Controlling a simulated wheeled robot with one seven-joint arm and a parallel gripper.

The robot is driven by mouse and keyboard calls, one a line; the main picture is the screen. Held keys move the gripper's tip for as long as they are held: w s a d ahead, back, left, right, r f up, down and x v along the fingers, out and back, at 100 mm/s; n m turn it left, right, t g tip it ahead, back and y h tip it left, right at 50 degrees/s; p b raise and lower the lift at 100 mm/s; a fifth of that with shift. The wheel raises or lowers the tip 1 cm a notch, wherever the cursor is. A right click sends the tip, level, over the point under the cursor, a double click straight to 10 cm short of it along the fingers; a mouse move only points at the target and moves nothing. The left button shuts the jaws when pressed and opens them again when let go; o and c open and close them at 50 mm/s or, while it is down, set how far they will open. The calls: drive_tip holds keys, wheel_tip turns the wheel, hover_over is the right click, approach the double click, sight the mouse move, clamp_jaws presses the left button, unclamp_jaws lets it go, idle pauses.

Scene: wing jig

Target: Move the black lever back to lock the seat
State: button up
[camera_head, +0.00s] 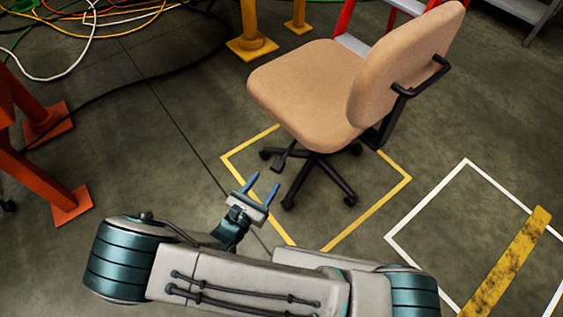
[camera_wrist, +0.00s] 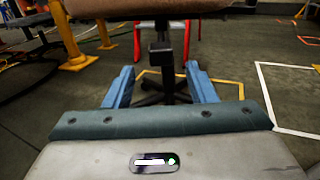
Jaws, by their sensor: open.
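A tan office chair (camera_head: 310,85) with a black five-star base stands with its back at the right. A black lever (camera_head: 279,164) with a paddle end sticks out from under the seat, toward my gripper. In the wrist view the lever (camera_wrist: 160,54) hangs below the seat edge, near the middle between the fingers. My gripper (camera_head: 263,184) is open and empty, with its two blue fingers pointing at the lever. It appears a short way from the lever and not touching. The lever's root is hidden under the seat.
A yellow floor outline (camera_head: 390,193) surrounds the chair base. A white outline (camera_head: 425,202) lies at the right with a worn yellow bar (camera_head: 515,265). Orange stand legs (camera_head: 62,195) are at the left. Cables (camera_head: 90,35) lie at the back left.

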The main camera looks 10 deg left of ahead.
sight(277, 165)
drive_tip(key=b+x, duration=0.2)
drive_tip(key=x, duration=0.7)
drive_tip(key=shift+w+d+b, duration=0.15)
drive_tip(key=shift+w+b, duration=0.15)
drive_tip(key=shift+b, duration=0.05)
clamp_jaws()
